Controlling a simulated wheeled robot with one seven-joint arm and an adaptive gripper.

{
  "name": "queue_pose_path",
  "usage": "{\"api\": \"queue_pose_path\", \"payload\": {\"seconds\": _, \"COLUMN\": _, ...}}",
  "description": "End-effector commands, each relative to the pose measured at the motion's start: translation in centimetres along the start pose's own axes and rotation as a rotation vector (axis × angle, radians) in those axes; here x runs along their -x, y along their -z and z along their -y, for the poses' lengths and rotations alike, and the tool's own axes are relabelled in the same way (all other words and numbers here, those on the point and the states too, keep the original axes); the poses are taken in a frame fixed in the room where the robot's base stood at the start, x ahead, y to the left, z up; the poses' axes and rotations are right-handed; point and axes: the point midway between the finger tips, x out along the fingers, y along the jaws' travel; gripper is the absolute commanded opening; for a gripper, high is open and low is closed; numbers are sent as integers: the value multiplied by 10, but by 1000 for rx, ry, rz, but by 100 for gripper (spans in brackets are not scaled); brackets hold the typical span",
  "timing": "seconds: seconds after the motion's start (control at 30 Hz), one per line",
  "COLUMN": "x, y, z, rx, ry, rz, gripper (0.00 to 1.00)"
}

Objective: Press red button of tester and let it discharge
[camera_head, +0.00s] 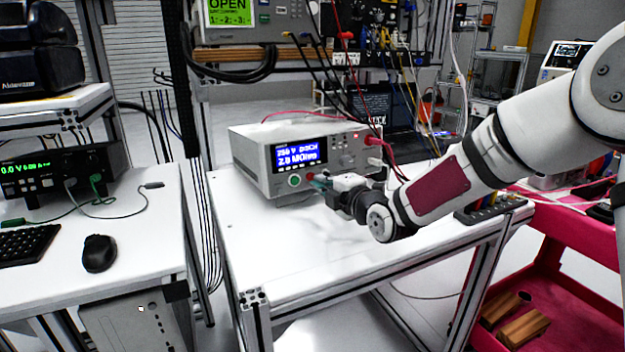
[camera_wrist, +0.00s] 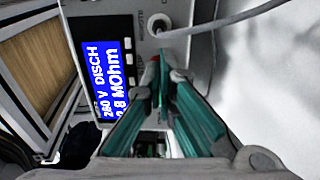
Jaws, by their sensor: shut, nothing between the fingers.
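The tester (camera_head: 255,165) is a grey box on the white table, its blue screen (camera_head: 297,153) showing a voltage, "DISCH" and a MOhm value. The screen also shows in the wrist view (camera_wrist: 108,80), turned sideways. A green button (camera_head: 294,180) sits low on the front panel. My gripper (camera_head: 321,182) is shut and empty, its fingertips at the lower front panel. In the wrist view the green fingers (camera_wrist: 158,72) come together beside a small red part (camera_wrist: 155,58), seemingly the red button. The fingertips mostly cover it, and I cannot tell whether they touch it.
A grey cable (camera_wrist: 215,22) is plugged in close beside the fingers. Red leads (camera_head: 392,165) hang at the tester's right side. The white table (camera_head: 265,245) is clear in front of the tester. A red cart (camera_head: 570,285) stands at the right.

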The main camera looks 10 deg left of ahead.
Motion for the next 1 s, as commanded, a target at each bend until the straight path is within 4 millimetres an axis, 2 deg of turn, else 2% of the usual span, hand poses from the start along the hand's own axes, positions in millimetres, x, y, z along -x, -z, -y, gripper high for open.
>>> {"api": "queue_pose_path", "payload": {"seconds": 0.43, "x": 6, "y": 0, "z": -1, "rx": 2, "ry": -1, "rz": 1, "gripper": 0}}
{"api": "queue_pose_path", "payload": {"seconds": 1.0, "x": 57, "y": 0, "z": 0, "rx": 1, "ry": 0, "rz": 1, "gripper": 0}}
